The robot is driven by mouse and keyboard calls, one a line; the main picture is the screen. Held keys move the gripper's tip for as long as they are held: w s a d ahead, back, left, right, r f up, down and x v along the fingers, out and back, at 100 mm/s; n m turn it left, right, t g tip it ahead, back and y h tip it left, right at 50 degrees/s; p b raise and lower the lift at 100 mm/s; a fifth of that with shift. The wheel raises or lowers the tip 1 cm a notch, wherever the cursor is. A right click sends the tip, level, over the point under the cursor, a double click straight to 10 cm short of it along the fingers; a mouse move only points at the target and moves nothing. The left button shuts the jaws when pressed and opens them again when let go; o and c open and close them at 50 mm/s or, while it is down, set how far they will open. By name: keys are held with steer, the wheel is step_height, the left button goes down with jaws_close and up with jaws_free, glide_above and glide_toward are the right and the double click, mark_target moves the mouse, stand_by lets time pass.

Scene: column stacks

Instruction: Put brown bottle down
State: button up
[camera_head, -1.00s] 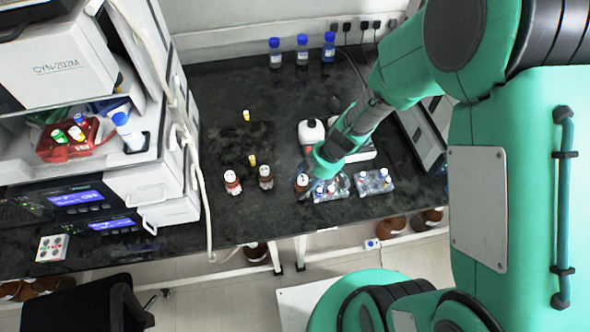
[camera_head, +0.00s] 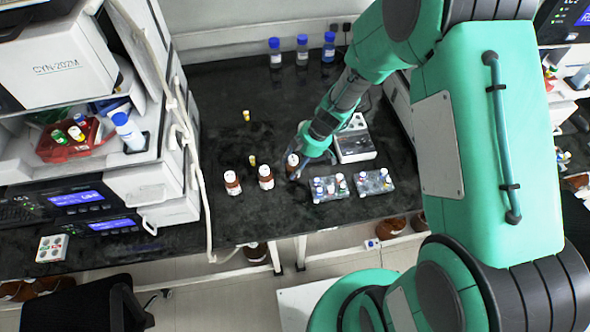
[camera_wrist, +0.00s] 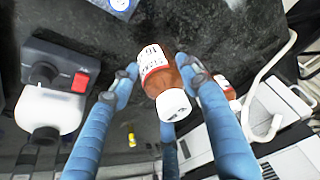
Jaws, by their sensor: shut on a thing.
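My gripper (camera_head: 302,168) is shut on a brown bottle (camera_head: 292,160) with a white cap and white label, right of two similar brown bottles on the dark bench. In the wrist view the held bottle (camera_wrist: 158,72) sits between the blue fingers (camera_wrist: 155,95), with its cap toward the lower part of the picture. I cannot tell whether its base touches the bench. The two standing brown bottles (camera_head: 232,183) and (camera_head: 265,177) are upright; part of one also shows behind the right finger in the wrist view (camera_wrist: 227,88).
Two clear vial racks (camera_head: 330,188) and (camera_head: 374,182) stand just right of the gripper. A white device (camera_head: 354,143) is behind them. Small yellow-capped vials (camera_head: 252,161) and (camera_head: 246,116) stand to the left. Blue-capped bottles (camera_head: 302,50) line the back. The bench between them is clear.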

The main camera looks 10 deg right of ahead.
steer(key=shift+f+b, duration=0.4)
steer(key=shift+f, duration=1.35)
steer(key=shift+f, duration=0.15)
steer(key=o, duration=1.3)
steer(key=p+v, duration=0.2)
steer(key=v, duration=1)
steer(key=shift+r, duration=0.2)
